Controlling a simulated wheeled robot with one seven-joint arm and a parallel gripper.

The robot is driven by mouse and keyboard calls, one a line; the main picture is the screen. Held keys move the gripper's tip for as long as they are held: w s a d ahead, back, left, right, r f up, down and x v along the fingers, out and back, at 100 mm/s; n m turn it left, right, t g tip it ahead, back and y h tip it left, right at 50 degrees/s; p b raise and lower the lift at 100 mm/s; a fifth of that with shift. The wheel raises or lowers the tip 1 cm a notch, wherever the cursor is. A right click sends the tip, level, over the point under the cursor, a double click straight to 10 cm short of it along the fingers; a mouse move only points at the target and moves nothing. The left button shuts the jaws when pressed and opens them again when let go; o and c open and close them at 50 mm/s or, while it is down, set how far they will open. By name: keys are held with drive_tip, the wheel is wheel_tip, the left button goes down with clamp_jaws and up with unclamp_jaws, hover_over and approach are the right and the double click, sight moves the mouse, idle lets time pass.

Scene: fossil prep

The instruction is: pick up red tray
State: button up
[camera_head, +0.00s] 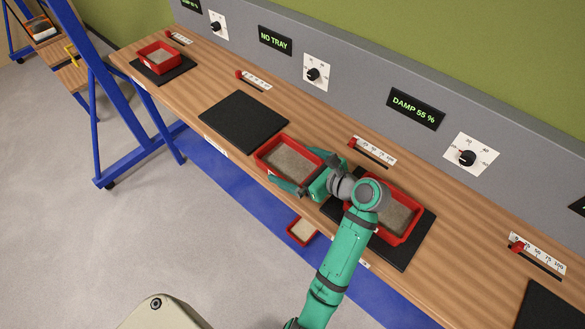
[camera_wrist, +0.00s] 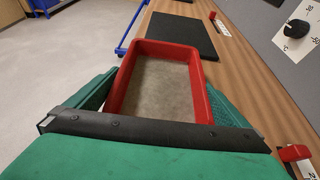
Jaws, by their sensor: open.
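A red tray (camera_head: 264,167) filled with grey-brown grit sits on the wooden bench near its front edge, between two black mats. My gripper (camera_head: 292,165) is open, with one green finger along the tray's front side and the other along its back side. In the wrist view the same tray (camera_wrist: 165,47) lies between the two green fingers of my gripper (camera_wrist: 165,90). The fingers are close to its side walls; I cannot tell whether they touch. The tray's near end is hidden behind the gripper's dark bar.
An empty black mat (camera_head: 243,121) lies to the left. Another filled red tray (camera_head: 413,225) sits on a mat to the right, partly behind my arm. A third tray (camera_head: 160,71) is at the far left. A smaller one (camera_head: 293,238) is below the bench. Red sliders line the back.

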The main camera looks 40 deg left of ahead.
drive_tip(key=shift+a+f, duration=0.2)
drive_tip(key=shift+a, duration=0.25)
drive_tip(key=shift+r, duration=0.1)
drive_tip(key=c, duration=1.1)
